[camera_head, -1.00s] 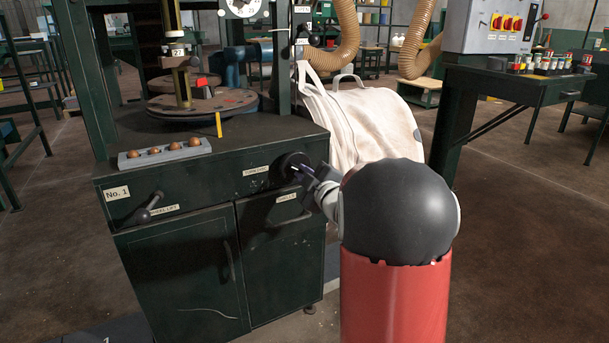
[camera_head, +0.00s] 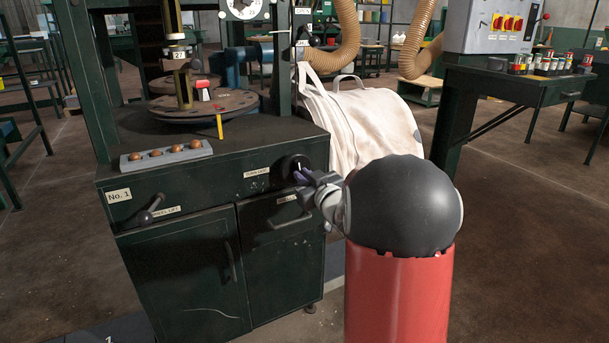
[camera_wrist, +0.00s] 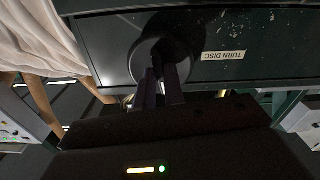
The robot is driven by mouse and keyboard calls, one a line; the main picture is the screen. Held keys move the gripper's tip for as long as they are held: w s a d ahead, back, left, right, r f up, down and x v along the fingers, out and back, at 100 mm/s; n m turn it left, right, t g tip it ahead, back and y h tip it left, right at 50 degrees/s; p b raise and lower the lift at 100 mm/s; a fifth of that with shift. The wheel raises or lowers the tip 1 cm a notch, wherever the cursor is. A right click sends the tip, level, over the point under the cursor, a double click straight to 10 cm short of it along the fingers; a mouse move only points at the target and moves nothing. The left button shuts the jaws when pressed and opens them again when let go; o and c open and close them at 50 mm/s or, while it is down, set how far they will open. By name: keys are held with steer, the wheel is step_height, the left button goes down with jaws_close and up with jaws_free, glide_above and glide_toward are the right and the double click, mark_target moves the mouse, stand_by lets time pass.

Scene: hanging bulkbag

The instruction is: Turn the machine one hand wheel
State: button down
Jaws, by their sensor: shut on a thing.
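The green machine labelled No. 1 (camera_head: 180,225) stands at the left in the head view. Its round black hand wheel (camera_head: 293,165) is on the front panel at the upper right, beside a label. In the wrist view the dark wheel (camera_wrist: 178,50) sits beside the TURN DISC label (camera_wrist: 224,55). My gripper (camera_head: 303,176) is at the wheel's front, shut on it; its fingers (camera_wrist: 162,82) reach the wheel's middle in the wrist view. The exact grip is dark and partly hidden.
A wheel lift crank (camera_head: 149,208) juts from the panel at the left. A tray of brown balls (camera_head: 166,155) lies on the machine top. A white bulk bag (camera_head: 365,120) hangs behind my arm. A control box (camera_head: 495,25) stands at the right. The floor at the right is clear.

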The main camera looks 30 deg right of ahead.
steer(key=shift+m, duration=0.9)
steer(key=c, duration=1.5)
jaws_free()
steer(key=s, duration=0.7)
steer(key=shift+s+d, duration=0.1)
steer(key=shift+s, duration=0.3)
